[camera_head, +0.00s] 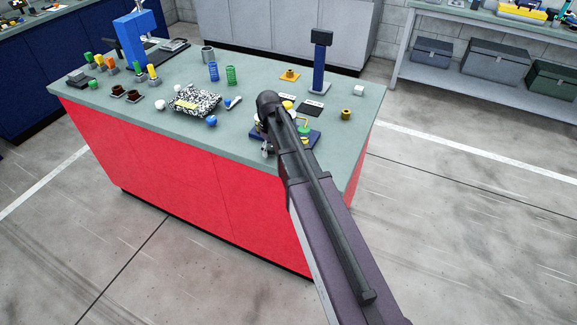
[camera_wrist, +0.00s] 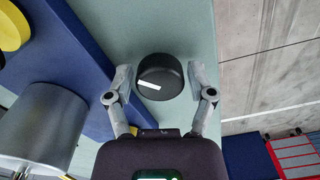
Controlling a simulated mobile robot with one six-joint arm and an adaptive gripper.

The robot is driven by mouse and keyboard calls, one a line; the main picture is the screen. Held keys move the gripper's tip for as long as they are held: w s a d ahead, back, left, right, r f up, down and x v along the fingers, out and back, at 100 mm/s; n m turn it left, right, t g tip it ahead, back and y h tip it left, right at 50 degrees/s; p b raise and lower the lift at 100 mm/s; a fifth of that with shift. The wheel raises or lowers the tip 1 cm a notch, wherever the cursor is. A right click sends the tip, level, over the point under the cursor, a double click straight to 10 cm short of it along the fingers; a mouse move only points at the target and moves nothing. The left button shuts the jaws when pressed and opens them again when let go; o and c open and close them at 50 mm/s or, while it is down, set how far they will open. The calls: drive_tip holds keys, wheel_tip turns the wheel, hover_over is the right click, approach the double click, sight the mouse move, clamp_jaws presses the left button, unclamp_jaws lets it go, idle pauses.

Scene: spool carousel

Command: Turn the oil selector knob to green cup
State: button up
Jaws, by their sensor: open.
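The round black selector knob (camera_wrist: 165,68) stands on the grey-green bench top in the wrist view. A white mark on its face runs toward the left edge. My gripper (camera_wrist: 161,84) is open, with one finger on each side of the knob. The left finger is very close to it; whether either finger touches is unclear. The knob is hidden in the head view, where my arm covers that area. A small green part (camera_head: 304,129) shows on the blue base (camera_head: 307,140) beside my arm; I cannot tell whether it is the green cup.
In the wrist view, the blue base (camera_wrist: 75,50), a grey metal cylinder (camera_wrist: 42,125) and a yellow round piece (camera_wrist: 12,28) lie left of my gripper. In the head view, a blue post stand (camera_head: 319,65) and a brass piece (camera_head: 346,113) stand nearby on the bench (camera_head: 230,140).

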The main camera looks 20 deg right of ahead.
sight(271, 147)
drive_tip(key=n, duration=0.5)
drive_tip(key=shift+n, duration=0.4)
wheel_tip(271, 147, up, 14)
drive_tip(key=p, duration=1.4)
drive_tip(key=s+f+m+b, duration=0.3)
drive_tip(key=s+m, duration=0.9)
drive_tip(key=s, duration=0.7)
drive_tip(key=shift+s+d+f, duration=0.2)
drive_tip(key=shift+s, duration=0.05)
